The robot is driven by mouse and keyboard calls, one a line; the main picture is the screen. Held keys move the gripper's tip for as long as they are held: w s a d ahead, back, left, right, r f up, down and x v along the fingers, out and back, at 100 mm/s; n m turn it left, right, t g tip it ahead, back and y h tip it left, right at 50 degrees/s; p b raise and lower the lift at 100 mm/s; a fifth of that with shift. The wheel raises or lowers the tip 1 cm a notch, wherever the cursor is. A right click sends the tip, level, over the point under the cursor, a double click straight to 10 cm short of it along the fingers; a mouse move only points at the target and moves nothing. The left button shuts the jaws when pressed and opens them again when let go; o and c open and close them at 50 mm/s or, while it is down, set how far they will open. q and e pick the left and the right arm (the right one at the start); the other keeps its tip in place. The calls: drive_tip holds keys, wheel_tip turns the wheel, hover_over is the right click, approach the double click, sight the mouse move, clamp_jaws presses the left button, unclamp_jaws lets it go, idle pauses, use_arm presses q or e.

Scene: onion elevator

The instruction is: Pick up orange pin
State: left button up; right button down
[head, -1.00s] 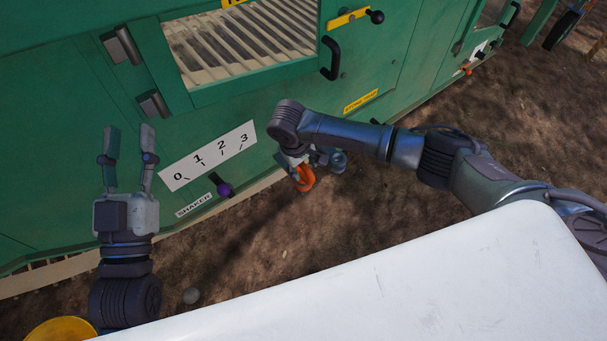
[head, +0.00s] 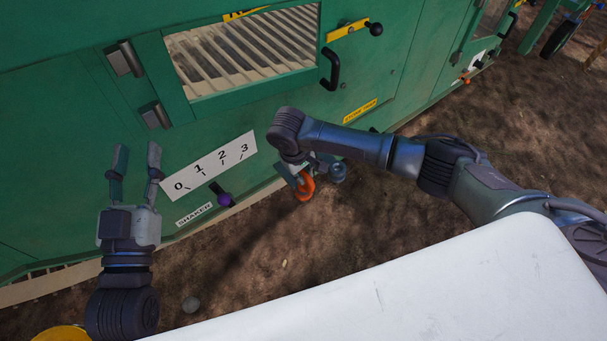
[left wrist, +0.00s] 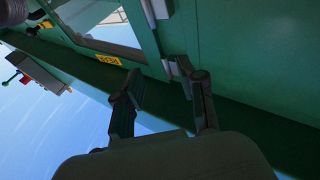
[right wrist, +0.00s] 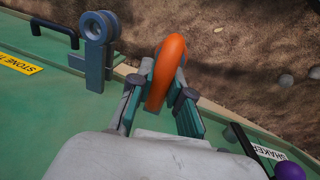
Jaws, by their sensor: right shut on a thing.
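The orange pin (head: 304,186) is a thick curved loop at my right gripper, low in front of the green machine. In the right wrist view the orange pin (right wrist: 165,73) stands between the two fingers. My right gripper (right wrist: 160,97) is shut on it; in the head view the arm link hides most of this gripper (head: 297,172). The pin's far end is not visible. My left gripper (head: 137,162) is open and empty, fingers pointing up in front of the green panel; its open fingers also show in the left wrist view (left wrist: 165,95).
The green machine (head: 70,130) fills the back, with a 0–3 scale plate (head: 210,165) and a purple-knobbed lever (head: 225,199). A grey bracket with a roller (right wrist: 97,45) is beside the pin. A white surface (head: 400,285) lies in front; dirt ground is between.

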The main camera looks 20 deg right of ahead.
wheel_tip(320, 180, up, 5)
drive_tip(key=shift+f+p, duration=0.15)
drive_tip(key=shift+p, duration=0.8)
wheel_tip(320, 180, up, 4)
drive_tip(key=shift+f+p, duration=0.25)
drive_tip(key=shift+p, duration=0.5)
use_arm(q)
drive_tip(key=s+a+f+g+y, duration=0.1)
drive_tip(key=s+f+g, duration=0.1)
drive_tip(key=f+g, duration=0.3)
drive_tip(key=s+a+f+g+y, duration=0.2)
drive_tip(key=f+g, duration=0.3)
drive_tip(key=f, duration=0.4)
drive_tip(key=shift+s+a+f, duration=0.2)
drive_tip(key=shift+f, duration=0.1)
use_arm(e)
drive_tip(key=shift+r, duration=0.4)
use_arm(q)
drive_tip(key=shift+s, duration=0.1)
use_arm(e)
drive_tip(key=shift+f, duration=0.1)
